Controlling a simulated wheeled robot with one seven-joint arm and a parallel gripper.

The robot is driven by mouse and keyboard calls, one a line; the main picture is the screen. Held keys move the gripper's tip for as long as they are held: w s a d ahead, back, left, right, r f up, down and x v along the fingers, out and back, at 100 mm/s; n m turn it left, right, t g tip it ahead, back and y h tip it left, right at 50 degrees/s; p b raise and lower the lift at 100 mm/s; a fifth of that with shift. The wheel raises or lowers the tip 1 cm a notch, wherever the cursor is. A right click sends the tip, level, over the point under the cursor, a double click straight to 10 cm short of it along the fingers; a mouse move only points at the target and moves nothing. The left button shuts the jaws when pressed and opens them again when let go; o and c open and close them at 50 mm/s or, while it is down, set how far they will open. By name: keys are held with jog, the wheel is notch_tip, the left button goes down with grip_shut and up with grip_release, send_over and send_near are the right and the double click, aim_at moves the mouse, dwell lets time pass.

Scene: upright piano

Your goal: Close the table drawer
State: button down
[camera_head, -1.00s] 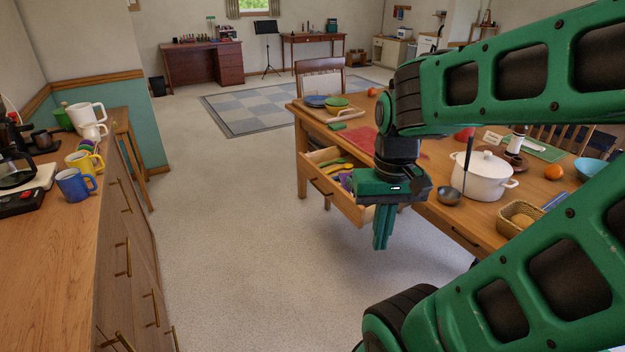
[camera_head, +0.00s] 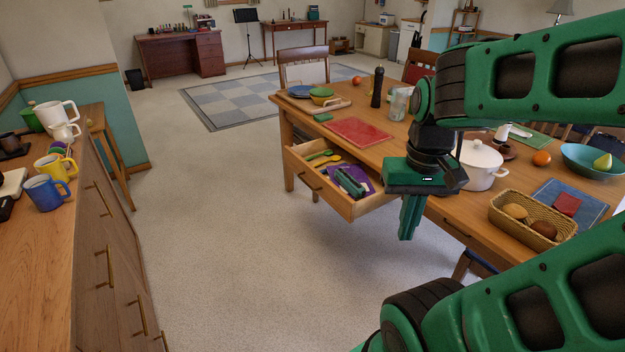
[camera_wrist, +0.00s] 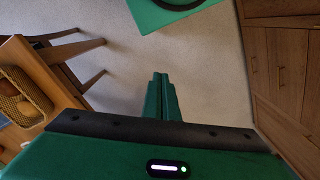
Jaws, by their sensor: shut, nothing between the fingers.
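The table drawer (camera_head: 325,190) is pulled out from the near side of the wooden table (camera_head: 345,105), towards its left end. It holds green and yellow utensils, a purple item and a dark green item. Its front has a dark handle (camera_head: 311,187). My gripper (camera_head: 408,238) points down with its fingers shut and empty. In the head view it appears just right of the open drawer, in front of the table; its exact distance from the drawer is hard to tell. In the wrist view the shut fingers (camera_wrist: 161,80) are over bare floor, and the drawer is not seen.
On the table are a red mat (camera_head: 358,132), a white pot (camera_head: 480,168) and a wicker basket (camera_head: 534,222). A counter with mugs (camera_head: 48,188) runs along the left. The floor (camera_head: 230,240) between counter and table is clear. A chair (camera_head: 303,66) stands behind the table.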

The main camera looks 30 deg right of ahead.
jog(key=w+d+f+n+t+h, duration=0.1)
jog(key=w+d+f, duration=0.1)
jog(key=w, duration=0.7)
jog(key=w+d+f+h, duration=0.1)
jog(key=w+d, duration=0.2)
jog(key=w, duration=0.6)
jog(key=w+d+f+n+t+h, duration=0.1)
jog(key=w+d+f, duration=0.1)
jog(key=w, duration=0.8)
jog(key=w+f+n+h, duration=0.2)
jog(key=w+f, duration=0.3)
jog(key=w, duration=0.6)
jog(key=n+t, duration=0.2)
jog(key=t, duration=0.1)
send_near(316, 182)
jog(key=shift+h, duration=0.3)
jog(key=f, duration=0.1)
jog(key=w+a+f, duration=0.1)
jog(key=a+f, duration=0.1)
jog(key=shift+w+a+f, duration=0.25)
jog(key=shift+w+f, duration=0.1)
jog(key=shift+w, duration=0.05)
jog(key=d, duration=0.3)
jog(key=shift+d+r, duration=0.1)
jog(key=shift+r, duration=0.05)
jog(key=shift+d, duration=0.35)
